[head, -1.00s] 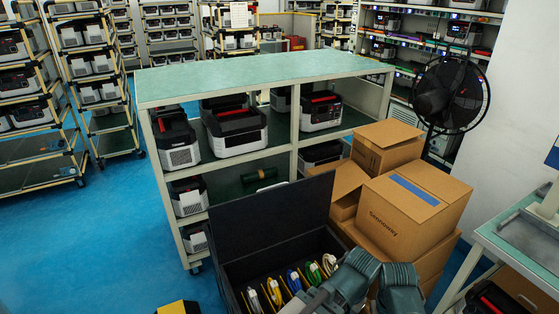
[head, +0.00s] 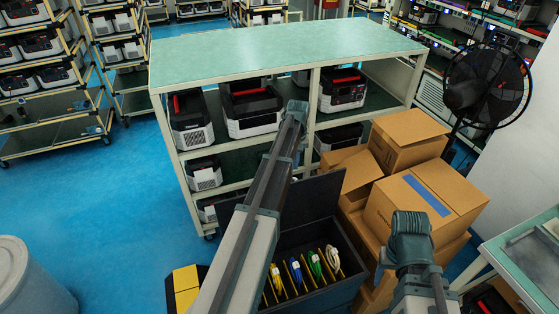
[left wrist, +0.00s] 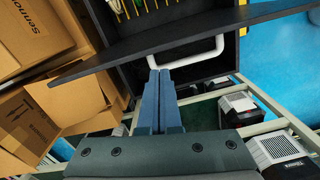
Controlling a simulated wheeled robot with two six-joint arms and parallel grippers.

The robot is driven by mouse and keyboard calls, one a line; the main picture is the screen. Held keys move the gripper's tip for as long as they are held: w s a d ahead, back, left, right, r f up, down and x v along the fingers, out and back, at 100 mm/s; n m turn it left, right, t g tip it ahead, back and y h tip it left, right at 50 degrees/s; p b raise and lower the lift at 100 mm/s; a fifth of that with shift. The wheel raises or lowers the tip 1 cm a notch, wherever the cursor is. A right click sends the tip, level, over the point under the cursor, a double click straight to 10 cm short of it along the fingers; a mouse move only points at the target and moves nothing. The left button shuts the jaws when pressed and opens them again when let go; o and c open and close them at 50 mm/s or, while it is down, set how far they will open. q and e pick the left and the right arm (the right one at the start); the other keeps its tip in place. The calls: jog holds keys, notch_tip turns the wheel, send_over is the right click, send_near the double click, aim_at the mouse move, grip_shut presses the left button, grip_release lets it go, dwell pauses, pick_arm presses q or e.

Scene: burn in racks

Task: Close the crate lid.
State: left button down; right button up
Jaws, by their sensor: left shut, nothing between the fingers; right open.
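The black crate (head: 340,292) stands on the floor in front of the shelf, with several coiled cables between yellow dividers inside. Its black lid (head: 322,202) stands raised at the far side, partly hidden by my left arm. In the left wrist view the lid's edge (left wrist: 200,34) crosses the picture, with a white handle (left wrist: 192,58) beside it. My left gripper (left wrist: 161,76) is shut and empty, its fingertips close to the handle; I cannot tell whether they touch. In the head view this gripper is hidden. My right arm is raised right of the crate; its gripper does not show.
Cardboard boxes (head: 425,205) are stacked right of the crate. A green-topped shelf (head: 285,50) with power units stands close behind it. A yellow-black object (head: 186,284) lies at its left. A fan (head: 487,85) and a bench (head: 525,250) stand right. Blue floor is free at left.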

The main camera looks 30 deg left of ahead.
pick_arm(q)
jog(key=w+a+r+n+p, duration=0.2)
jog(key=a+r, duration=0.1)
jog(key=a, duration=0.7)
jog(key=s+d+f+b, duration=0.2)
jog(key=d+f+b, duration=0.1)
jog(key=f+b, duration=0.8)
jog(key=shift+s+d, duration=0.2)
jog(key=shift+d, duration=0.15)
pick_arm(e)
notch_tip(320, 180, down, 8)
